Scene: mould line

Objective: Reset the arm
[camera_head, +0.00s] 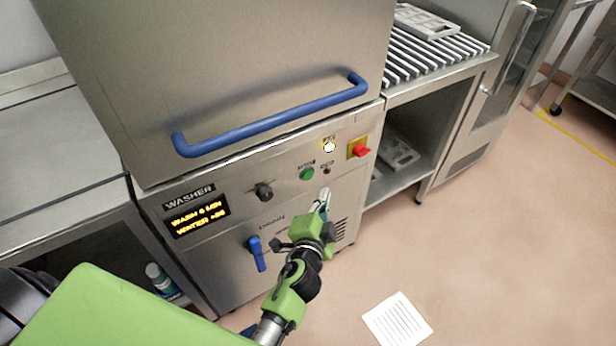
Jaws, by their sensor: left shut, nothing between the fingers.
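My left arm comes in from the lower left in green and black. My left gripper (323,203) is shut and empty in front of the washer's control panel, just below the green button. I cannot tell whether its tip touches the panel. The washer (240,215) is a steel machine with a hood and a blue bar handle (270,122). Its display (200,218) reads "WASH 6 MIN" and a lower line that is hard to read. A white lamp (328,147) glows on the panel. My right gripper is not in view.
A black knob (264,191), a blue lever (257,253) and a red switch (361,150) are on the panel. A roller table (440,65) with a grey mould tray stands right. A paper sheet (397,322) lies on the floor.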

